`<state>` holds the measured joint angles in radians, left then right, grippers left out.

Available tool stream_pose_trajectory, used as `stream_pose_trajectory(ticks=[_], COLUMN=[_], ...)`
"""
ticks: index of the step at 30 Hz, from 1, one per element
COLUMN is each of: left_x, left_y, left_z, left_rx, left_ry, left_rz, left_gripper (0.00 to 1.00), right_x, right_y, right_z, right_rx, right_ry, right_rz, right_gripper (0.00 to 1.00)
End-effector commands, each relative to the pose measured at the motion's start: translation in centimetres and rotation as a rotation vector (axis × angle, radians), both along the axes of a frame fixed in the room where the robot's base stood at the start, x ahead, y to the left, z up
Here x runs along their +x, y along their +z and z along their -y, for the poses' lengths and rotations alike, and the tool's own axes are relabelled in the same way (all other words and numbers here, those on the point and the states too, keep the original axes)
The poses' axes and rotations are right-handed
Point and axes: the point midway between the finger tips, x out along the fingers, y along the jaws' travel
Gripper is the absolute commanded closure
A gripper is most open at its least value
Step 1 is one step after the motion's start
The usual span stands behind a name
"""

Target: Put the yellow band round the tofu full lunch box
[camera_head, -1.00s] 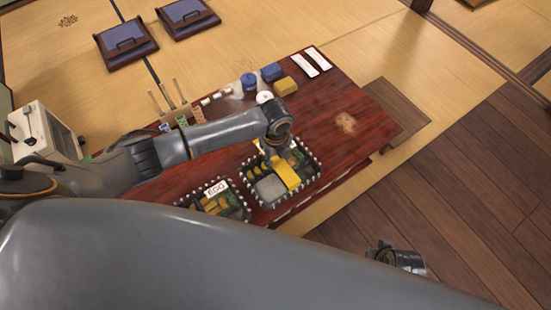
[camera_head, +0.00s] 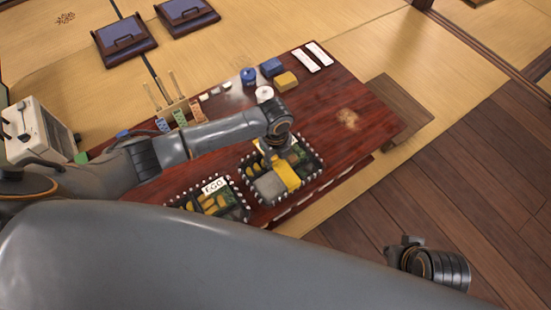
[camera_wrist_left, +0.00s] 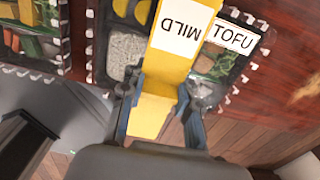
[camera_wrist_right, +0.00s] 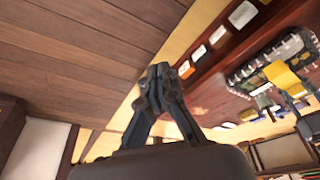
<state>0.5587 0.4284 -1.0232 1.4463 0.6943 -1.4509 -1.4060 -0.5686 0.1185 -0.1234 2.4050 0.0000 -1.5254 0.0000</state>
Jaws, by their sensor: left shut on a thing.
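The tofu full lunch box (camera_head: 316,160) stands near the table's front edge, and its TOFU label (camera_wrist_left: 232,47) shows in the left wrist view.
A lunch box labelled EGG (camera_head: 213,186) stands close on the left. A blue block (camera_head: 271,68), a yellow block (camera_head: 286,80) and white strips (camera_head: 319,54) lie at the table's back. The table's right part (camera_head: 350,110) is mostly clear.

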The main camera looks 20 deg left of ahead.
Motion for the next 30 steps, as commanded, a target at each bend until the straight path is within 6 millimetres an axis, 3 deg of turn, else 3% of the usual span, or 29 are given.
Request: stream_pose_trajectory(ticks=[5,15,30], left_x=[0.0,0.0,0.0], left_y=[-0.9,-3.3,-3.6], left_z=[0.0,0.0,0.0], left_rx=[0.000,-0.001,-0.001], left_ry=[0.001,0.000,0.000], left_rz=[0.000,-0.001,-0.001], left_gripper=[0.83,0.82,0.83], right_x=[-0.7,-0.6,-0.6], right_y=[1.4,0.5,0.4], right_z=[0.1,0.1,0.1], right_rx=[0.000,0.000,0.000], right_ry=[-0.001,-0.001,-0.001], right_rz=[0.011,0.009,0.009], right_gripper=[1.00,1.00,1.00])
